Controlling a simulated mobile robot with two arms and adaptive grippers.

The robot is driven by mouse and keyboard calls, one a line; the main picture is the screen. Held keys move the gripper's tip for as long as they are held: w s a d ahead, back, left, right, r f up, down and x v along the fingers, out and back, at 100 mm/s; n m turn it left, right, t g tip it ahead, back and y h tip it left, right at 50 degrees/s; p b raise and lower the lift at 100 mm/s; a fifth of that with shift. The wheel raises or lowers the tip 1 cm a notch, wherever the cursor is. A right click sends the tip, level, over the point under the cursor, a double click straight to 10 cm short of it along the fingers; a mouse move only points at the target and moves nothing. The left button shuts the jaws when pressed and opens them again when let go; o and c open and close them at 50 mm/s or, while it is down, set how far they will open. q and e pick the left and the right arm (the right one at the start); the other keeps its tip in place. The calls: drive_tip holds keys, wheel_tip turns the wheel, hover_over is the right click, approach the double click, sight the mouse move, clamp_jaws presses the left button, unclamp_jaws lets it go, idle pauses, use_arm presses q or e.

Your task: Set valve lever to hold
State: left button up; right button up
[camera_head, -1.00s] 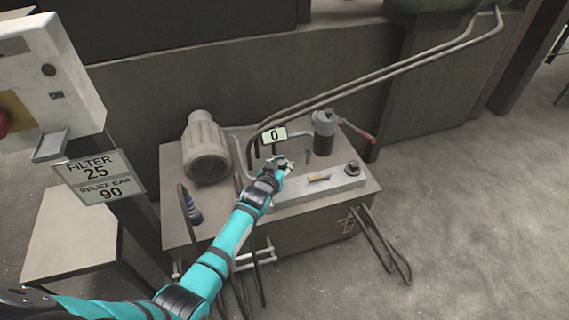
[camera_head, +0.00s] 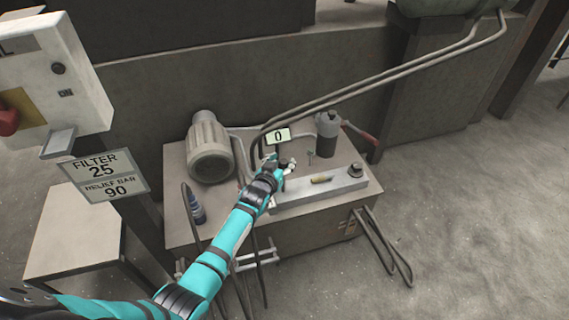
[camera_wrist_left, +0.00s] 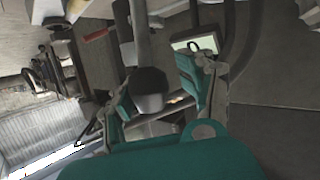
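My left gripper (camera_head: 281,170) is over the metal bench unit, just below the small sign reading 0 (camera_head: 278,136). In the left wrist view the left gripper (camera_wrist_left: 160,95) has its two teal fingers apart. A dark rounded knob (camera_wrist_left: 149,84) on a grey rod (camera_wrist_left: 141,30) shows between the fingers; it looks like the valve lever's end. I cannot tell whether a finger touches it. In the head view my gripper and wrist hide most of this lever. The sign also shows in the left wrist view (camera_wrist_left: 195,44). My right gripper is in neither view.
A grey motor (camera_head: 210,150) stands left of the gripper. A dark cylinder (camera_head: 327,130) with a red handle (camera_head: 360,133) stands at the back right. A light block (camera_head: 318,189) lies along the front. Open floor (camera_head: 470,220) is at right.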

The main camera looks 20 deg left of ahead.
use_arm(q)
drive_tip(key=shift+o, duration=1)
drive_tip(key=shift+a, duration=0.2)
drive_tip(key=shift+d+f, duration=0.1)
drive_tip(key=shift+s+d, duration=0.15)
drive_tip(key=shift+s, duration=0.35)
drive_tip(key=v, duration=1.1)
drive_tip(key=shift+r, duration=0.2)
